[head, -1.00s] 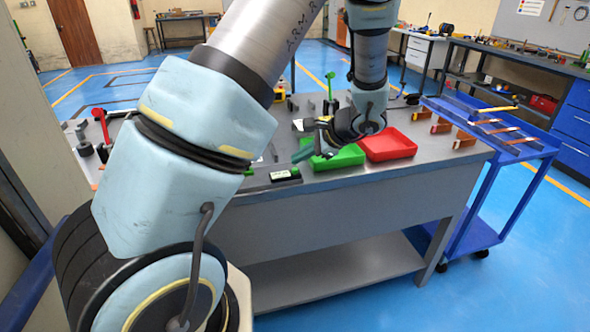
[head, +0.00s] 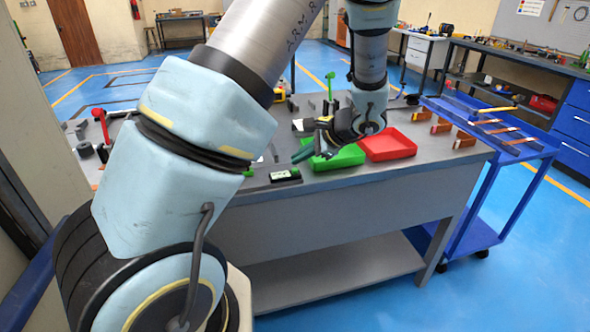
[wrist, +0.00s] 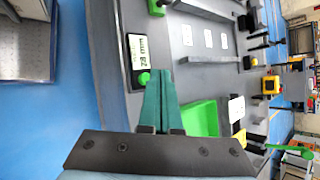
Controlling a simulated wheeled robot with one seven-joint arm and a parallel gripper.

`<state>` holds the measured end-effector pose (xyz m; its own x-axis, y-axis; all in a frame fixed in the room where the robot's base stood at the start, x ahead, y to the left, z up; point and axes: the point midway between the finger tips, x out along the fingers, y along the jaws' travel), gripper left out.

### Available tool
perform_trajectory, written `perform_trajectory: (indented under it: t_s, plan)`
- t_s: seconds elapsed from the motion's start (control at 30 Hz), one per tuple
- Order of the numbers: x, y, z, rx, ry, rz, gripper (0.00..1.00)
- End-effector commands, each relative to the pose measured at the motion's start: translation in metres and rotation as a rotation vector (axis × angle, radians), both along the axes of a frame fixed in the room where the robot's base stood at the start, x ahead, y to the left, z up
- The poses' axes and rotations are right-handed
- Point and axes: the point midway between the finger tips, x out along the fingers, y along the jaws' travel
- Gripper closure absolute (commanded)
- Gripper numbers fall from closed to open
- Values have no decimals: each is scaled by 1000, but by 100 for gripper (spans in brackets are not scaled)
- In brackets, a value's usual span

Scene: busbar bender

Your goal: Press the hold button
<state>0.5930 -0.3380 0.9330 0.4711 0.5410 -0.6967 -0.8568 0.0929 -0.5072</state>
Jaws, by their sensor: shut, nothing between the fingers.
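A small black box with a white display reading 28 mm (wrist: 139,50) sits at the bench edge. The box also shows in the head view (head: 285,175). A round green button (wrist: 143,78) is at one end of the box, beside the display; I see no label on it. My gripper (wrist: 158,73) has teal fingers, shut together and empty. In the wrist view, the fingertips appear just right of the green button. Whether they touch it, I cannot tell. In the head view, the gripper (head: 301,156) is over the bench, just behind the display box.
A green tray (head: 339,160) and a red tray (head: 388,146) stand to the right of the display box. A blue cart (head: 500,150) with copper-coloured bars stands at the right.

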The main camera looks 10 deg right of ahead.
Motion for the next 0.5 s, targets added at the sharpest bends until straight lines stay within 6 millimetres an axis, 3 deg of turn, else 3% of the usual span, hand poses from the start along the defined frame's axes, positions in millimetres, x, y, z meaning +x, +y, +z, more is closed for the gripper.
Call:
perform_trajectory:
  t_s: [0.5]
  plan:
    - [0, 0, -5, 0, 0, 0, 100]
